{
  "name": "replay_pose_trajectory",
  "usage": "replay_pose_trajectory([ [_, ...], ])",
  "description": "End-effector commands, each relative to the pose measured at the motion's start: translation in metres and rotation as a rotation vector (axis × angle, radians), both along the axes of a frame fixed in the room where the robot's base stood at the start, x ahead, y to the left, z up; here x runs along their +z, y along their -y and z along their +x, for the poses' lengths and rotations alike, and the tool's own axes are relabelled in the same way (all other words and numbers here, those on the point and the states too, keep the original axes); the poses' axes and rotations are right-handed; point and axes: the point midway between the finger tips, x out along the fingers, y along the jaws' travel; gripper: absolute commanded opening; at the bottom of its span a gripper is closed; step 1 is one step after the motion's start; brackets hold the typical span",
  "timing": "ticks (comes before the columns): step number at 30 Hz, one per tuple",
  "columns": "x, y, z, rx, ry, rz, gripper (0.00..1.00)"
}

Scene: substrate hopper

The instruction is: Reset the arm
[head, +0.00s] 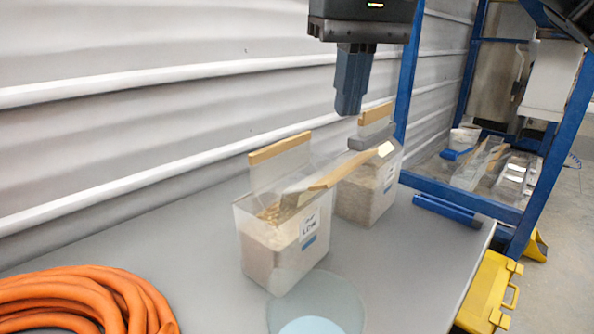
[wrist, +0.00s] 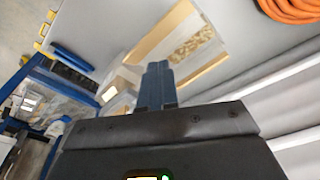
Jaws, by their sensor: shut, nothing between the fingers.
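My gripper (head: 349,110) is shut and empty, pointing down in the air above the grey table (head: 400,262). In the head view its fingertips show above and in front of the rear substrate bin (head: 368,192). In the wrist view the shut fingers (wrist: 156,68) show at the middle, with a bin (wrist: 170,38) behind them. The front clear bin (head: 272,250) has a label and holds a pale grainy substrate. Both bins have upright clear panels with wooden top edges, and a wood-edged piece (head: 335,172) lies slanted across them.
An orange hose coil (head: 95,296) lies at the table's left front. A round translucent disc (head: 345,300) lies before the bins. A blue bar (head: 445,208) lies near the right edge. A blue frame (head: 560,130) and yellow case (head: 486,290) stand right. A corrugated wall (head: 150,120) runs behind.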

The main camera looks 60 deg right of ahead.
Motion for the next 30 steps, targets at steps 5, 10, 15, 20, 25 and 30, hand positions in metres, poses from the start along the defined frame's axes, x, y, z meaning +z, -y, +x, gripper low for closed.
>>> replay_pose_trajectory([
  [5,0.021,0.003,-0.001,-0.016,0.029,-0.032,0.00],
  [10,0.020,0.003,-0.001,-0.016,0.029,-0.032,0.00],
  [15,0.012,0.003,-0.001,-0.016,0.029,-0.032,0.00],
  [20,-0.006,0.003,-0.001,-0.014,0.029,-0.033,0.00],
  [25,-0.033,0.002,-0.002,-0.006,0.030,-0.042,0.00],
  [30,-0.054,0.002,-0.001,-0.006,0.034,-0.044,0.00],
])
